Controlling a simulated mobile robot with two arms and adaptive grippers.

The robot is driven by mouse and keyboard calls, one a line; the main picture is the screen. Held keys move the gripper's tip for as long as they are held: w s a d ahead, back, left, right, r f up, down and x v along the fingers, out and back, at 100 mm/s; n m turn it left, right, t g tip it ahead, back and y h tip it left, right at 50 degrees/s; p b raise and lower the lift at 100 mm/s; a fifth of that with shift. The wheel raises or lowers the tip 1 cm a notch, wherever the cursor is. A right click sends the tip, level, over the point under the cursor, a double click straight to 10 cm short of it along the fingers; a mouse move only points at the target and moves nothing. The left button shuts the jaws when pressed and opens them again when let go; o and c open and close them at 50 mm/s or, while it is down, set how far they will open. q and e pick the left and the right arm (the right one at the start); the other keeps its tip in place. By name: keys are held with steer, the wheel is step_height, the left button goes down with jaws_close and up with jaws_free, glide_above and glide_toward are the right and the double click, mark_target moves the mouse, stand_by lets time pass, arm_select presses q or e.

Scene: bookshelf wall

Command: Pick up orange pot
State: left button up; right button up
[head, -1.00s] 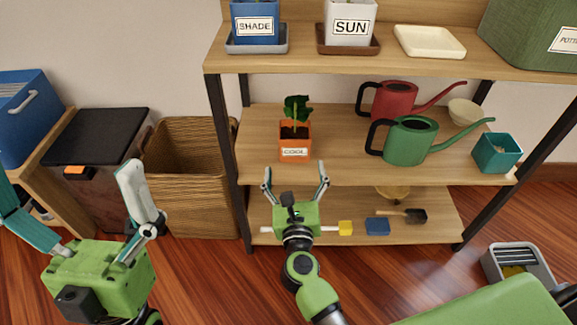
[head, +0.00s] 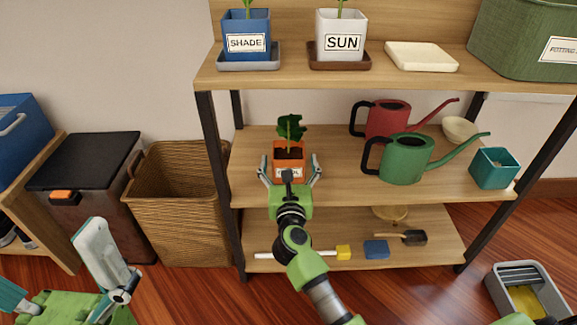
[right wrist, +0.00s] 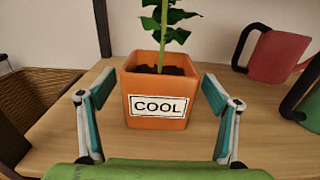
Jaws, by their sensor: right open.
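The orange pot (head: 289,155) stands upright on the left of the middle shelf. It holds a green plant in dark soil and bears a white label reading COOL. In the right wrist view the pot (right wrist: 158,92) is straight ahead. My right gripper (head: 289,168) is open, its fingers just in front of the pot, one toward each side. In the right wrist view the fingers (right wrist: 157,98) show clear gaps to the pot's sides. My left gripper (head: 68,285) is at the lower left, partly cut off by the frame edge, far from the shelf and with nothing visible in it.
Green (head: 404,160) and red (head: 387,119) watering cans, a teal pot (head: 494,168) and a cream bowl (head: 460,129) stand right of the pot. The top shelf (head: 290,79) is above. A wicker basket (head: 178,215) stands left. Shelf space beside the pot is free.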

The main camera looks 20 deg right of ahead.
steer(key=shift+x, duration=1.5)
steer(key=c, duration=1.5)
steer(key=shift+c, duration=0.7)
steer(key=shift+r, duration=0.15)
